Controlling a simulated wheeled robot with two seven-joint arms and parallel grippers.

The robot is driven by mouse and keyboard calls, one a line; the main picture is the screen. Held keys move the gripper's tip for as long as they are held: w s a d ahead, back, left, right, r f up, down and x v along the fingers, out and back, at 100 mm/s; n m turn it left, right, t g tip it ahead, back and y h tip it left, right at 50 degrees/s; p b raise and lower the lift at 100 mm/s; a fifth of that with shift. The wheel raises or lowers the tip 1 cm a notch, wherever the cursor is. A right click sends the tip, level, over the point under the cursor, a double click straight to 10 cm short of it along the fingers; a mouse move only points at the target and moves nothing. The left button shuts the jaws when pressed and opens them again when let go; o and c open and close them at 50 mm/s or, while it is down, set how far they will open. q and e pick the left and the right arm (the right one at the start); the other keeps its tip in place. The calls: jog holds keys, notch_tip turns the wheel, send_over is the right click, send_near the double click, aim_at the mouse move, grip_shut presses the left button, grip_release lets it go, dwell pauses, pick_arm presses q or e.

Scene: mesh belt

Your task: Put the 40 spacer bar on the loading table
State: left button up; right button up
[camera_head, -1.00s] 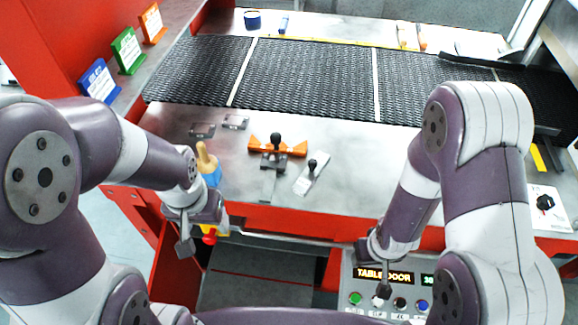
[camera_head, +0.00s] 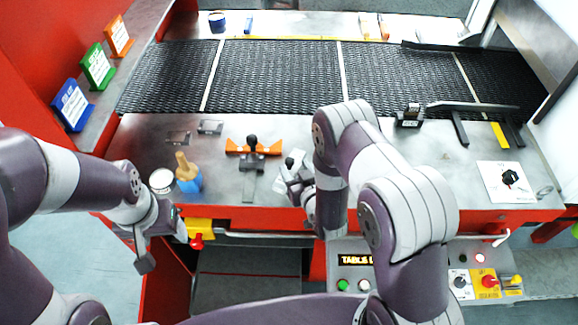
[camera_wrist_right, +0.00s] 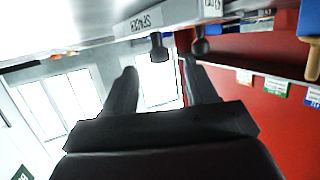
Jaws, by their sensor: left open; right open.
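The loading table (camera_head: 225,180) is the steel surface in front of the mesh belt. A grey bar with a black knob (camera_head: 252,142) lies against an orange bracket on it. A second small pale plate with a dark knob (camera_head: 290,163) lies to its right, partly hidden by my right gripper (camera_head: 298,185). No readable 40 shows, so I cannot tell which is the 40 spacer bar. In the right wrist view my right gripper (camera_wrist_right: 160,78) is open and empty, with two dark knobs (camera_wrist_right: 158,48) near its fingertips. My left gripper (camera_head: 160,230) is open at the table's front left.
The mesh belt (camera_head: 280,80) runs behind the table. A black frame (camera_head: 470,107) is at right. A control panel (camera_head: 352,262) is below the front edge.

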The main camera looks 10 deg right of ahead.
aim_at(291, 162)
jog(key=x, duration=0.3)
jog(key=shift+w+a+p, duration=0.1)
jog(key=shift+w+p, duration=0.2)
jog(key=shift+w, duration=0.1)
grip_shut()
